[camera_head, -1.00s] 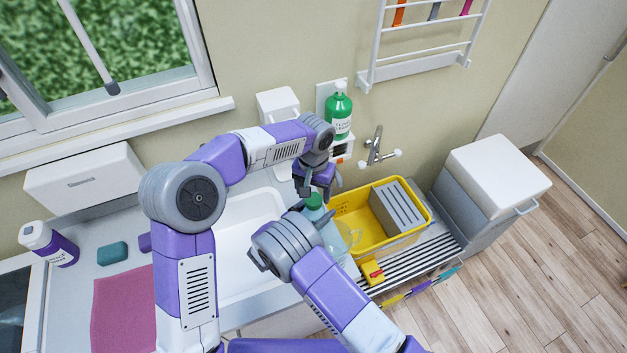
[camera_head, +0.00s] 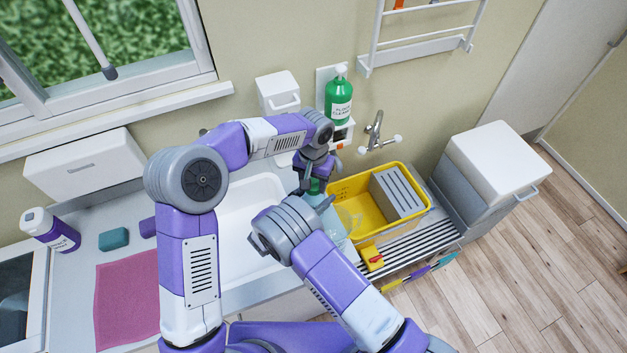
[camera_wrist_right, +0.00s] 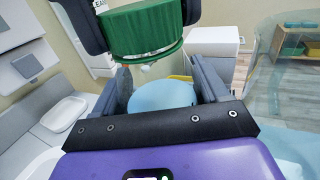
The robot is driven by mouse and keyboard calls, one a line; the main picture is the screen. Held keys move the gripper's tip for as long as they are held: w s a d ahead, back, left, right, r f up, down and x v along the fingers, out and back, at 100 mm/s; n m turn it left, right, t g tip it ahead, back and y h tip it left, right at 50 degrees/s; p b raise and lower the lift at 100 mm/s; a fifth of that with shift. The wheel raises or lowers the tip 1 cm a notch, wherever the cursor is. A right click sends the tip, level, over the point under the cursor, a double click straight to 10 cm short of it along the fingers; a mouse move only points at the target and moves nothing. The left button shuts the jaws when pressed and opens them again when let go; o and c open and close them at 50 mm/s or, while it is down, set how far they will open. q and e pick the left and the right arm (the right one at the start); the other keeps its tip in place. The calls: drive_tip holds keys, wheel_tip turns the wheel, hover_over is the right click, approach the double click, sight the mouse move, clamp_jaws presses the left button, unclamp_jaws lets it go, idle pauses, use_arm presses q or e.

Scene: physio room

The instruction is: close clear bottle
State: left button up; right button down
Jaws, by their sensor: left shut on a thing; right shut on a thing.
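The clear bottle (camera_head: 326,217), pale blue, stands by the sink's right side, partly hidden by my right wrist. Its light blue body (camera_wrist_right: 162,95) shows between the fingers of my right gripper (camera_wrist_right: 163,82), which is shut on it. The green cap (camera_head: 316,187) is at the top of the bottle, under my left gripper (camera_head: 317,178). In the right wrist view the dark left fingers are on both sides of the ribbed green cap (camera_wrist_right: 143,31). The left gripper is shut on the cap. I cannot tell whether the cap is seated on the neck.
A yellow tub (camera_head: 372,247) with a grey ridged block (camera_head: 398,193) is right of the bottle, on the draining rack (camera_head: 420,240). A green pump bottle (camera_head: 338,100) and a tap (camera_head: 376,135) are behind. The white sink (camera_head: 250,215) is left.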

use_arm(q)
drive_tip(key=o, duration=1.2)
drive_tip(key=shift+o, duration=0.2)
drive_tip(key=shift+r, duration=0.1)
wheel_tip(320, 180, up, 12)
use_arm(e)
unclamp_jaws()
use_arm(q)
drive_tip(key=shift+f+b, duration=0.55)
drive_tip(key=shift+f, duration=0.1)
use_arm(e)
drive_tip(key=v, duration=0.7)
drive_tip(key=shift+s+a, duration=0.2)
drive_tip(key=shift+a, duration=0.05)
